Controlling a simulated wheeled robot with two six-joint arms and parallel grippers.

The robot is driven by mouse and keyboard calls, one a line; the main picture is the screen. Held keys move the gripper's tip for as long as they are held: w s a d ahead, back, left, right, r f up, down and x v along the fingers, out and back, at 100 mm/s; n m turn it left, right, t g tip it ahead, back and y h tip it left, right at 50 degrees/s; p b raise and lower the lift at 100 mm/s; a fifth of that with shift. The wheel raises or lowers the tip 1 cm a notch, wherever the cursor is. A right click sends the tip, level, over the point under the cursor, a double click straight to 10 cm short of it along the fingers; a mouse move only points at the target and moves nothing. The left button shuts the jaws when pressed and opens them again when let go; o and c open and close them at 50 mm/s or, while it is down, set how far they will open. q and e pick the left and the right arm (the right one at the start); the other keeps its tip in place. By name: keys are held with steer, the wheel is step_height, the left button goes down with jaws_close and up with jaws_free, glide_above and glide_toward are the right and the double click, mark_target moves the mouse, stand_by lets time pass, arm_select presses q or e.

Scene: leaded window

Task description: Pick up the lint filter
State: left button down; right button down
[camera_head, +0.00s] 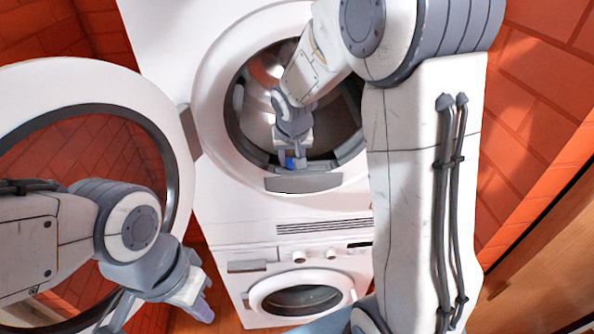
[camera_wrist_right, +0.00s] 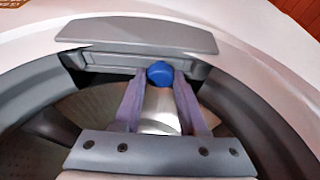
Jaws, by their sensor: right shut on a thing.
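The lint filter, a grey panel (camera_head: 303,182), sits at the lower rim of the dryer's round opening; its flat top also shows in the right wrist view (camera_wrist_right: 140,36). My right gripper (camera_head: 289,160) reaches down to this rim. In the right wrist view its two purple fingers (camera_wrist_right: 159,75) are shut around a blue knob (camera_wrist_right: 160,72) at the inner edge of the grey filter, with a silver piece behind it. The knob appears to be part of the filter, but the joint is hidden. My left gripper (camera_head: 190,300) is low at the left, away from the filter.
The dryer (camera_head: 225,212) has its round door (camera_head: 90,85) swung open to the left, with my left arm in front of it. A second machine (camera_head: 300,300) stands below. Brick walls (camera_head: 535,100) flank both sides. The drum rim (camera_wrist_right: 35,100) surrounds my right gripper.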

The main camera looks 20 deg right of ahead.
step_height(320, 180, up, 12)
steer(key=b, duration=0.2)
steer(key=s+a+p, duration=0.2)
steer(key=s+p, duration=0.2)
steer(key=s, duration=0.4)
steer(key=s+a+p, duration=0.3)
steer(key=s+p, duration=0.2)
steer(key=s, duration=0.4)
steer(key=shift+s, duration=0.15)
